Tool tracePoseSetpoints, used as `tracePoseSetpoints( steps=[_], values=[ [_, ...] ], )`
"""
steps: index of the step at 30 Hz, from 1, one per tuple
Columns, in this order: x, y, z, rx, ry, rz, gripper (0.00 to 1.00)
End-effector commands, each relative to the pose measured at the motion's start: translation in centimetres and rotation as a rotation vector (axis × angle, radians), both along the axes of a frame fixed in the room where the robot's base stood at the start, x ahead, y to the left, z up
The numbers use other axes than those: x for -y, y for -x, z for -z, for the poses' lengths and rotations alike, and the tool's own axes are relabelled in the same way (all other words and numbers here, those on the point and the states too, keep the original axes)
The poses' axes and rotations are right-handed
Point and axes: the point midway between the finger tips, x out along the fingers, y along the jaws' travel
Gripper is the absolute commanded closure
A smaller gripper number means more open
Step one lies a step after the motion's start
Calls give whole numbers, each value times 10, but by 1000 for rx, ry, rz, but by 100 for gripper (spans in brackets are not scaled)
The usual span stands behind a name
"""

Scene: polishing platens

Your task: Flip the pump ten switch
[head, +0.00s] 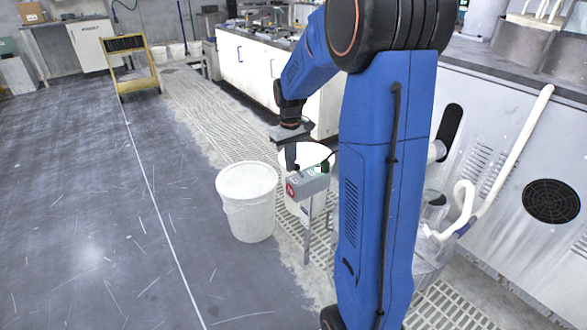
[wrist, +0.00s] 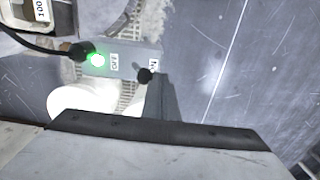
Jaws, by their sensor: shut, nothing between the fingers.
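A small grey switch box (head: 308,182) stands on a thin post in front of the white bins, with a red mark on its near end. In the wrist view the box (wrist: 125,63) carries a lit green lamp (wrist: 98,60), an OFF label and a second label partly hidden. A small lever with a black knob (wrist: 145,75) sits between the labels. My gripper (head: 291,167) is shut and empty, pointing down close above the box. In the wrist view its grey fingers (wrist: 161,92) reach up beside the knob; whether they touch it I cannot tell.
A white lidded bin (head: 248,205) stands left of the box, with another white bin behind it. A black cable plugs in beside the lamp. White benches (head: 250,62) and a yellow cart (head: 130,68) stand further back. The floor at left is open.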

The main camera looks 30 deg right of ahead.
Motion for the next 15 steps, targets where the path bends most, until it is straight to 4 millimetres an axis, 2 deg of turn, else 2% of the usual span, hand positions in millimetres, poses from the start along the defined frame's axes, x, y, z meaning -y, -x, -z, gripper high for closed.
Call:
tracePoseSetpoints(
  steps=[15],
  values=[
    [0,0,-33,1,0,0,100]
  ],
)
